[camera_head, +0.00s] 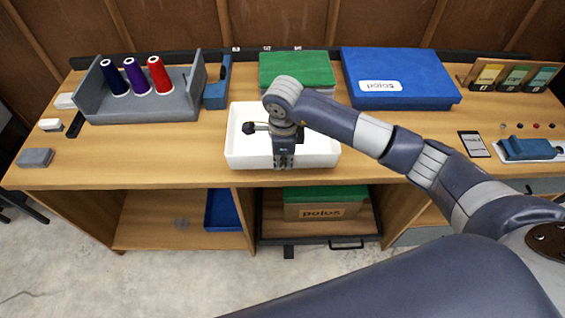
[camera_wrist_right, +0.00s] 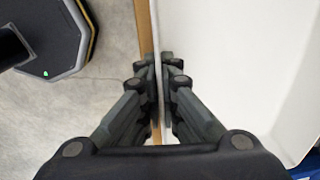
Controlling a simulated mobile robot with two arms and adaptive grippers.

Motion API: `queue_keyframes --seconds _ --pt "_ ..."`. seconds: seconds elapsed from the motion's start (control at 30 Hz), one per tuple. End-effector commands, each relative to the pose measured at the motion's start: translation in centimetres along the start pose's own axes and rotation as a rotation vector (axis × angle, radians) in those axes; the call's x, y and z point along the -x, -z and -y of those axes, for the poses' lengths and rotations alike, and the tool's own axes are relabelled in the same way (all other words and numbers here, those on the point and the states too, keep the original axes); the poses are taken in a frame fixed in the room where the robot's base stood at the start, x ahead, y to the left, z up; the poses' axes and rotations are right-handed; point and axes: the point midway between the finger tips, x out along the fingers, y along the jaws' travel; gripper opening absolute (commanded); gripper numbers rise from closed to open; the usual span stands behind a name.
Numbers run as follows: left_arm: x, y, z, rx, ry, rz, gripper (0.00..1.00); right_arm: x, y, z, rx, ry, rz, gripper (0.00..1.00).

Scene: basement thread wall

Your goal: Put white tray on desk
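The white tray (camera_head: 241,150) is at the front edge of the wooden desk (camera_head: 190,155), in the middle of the head view. I cannot tell whether it rests fully on the desk or is held slightly above it. My right gripper (camera_head: 284,162) points down at the tray's front wall. In the right wrist view, the fingers of my right gripper (camera_wrist_right: 161,80) are closed on the rim of the white tray (camera_wrist_right: 230,60), one finger outside and one inside. The gripper and forearm hide part of the tray's inside. My left gripper is not in view.
A grey holder (camera_head: 140,108) with thread spools stands left of the tray. A green-topped box (camera_head: 297,68) and a blue box (camera_head: 400,75) are behind it. A phone-like device (camera_head: 474,144) lies right. Bare desk separates tray and holder. Shelves (camera_head: 180,220) are below.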

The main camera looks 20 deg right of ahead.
Motion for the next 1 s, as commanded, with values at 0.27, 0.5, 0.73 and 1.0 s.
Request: queue_keyframes --seconds 0.27,0.5,0.73,1.0 --pt "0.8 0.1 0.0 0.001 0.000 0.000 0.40 -2.2 -0.1 -0.3 0.003 -0.002 0.001 0.00" --pt "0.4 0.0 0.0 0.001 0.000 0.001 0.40 -2.6 -0.1 -0.4 0.003 -0.003 0.000 0.05" --pt "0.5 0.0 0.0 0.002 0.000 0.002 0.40 -2.5 -0.1 -0.4 0.003 -0.003 0.000 0.25" --pt "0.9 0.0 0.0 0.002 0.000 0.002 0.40 -2.0 -0.2 -0.4 0.003 -0.003 0.001 0.25"
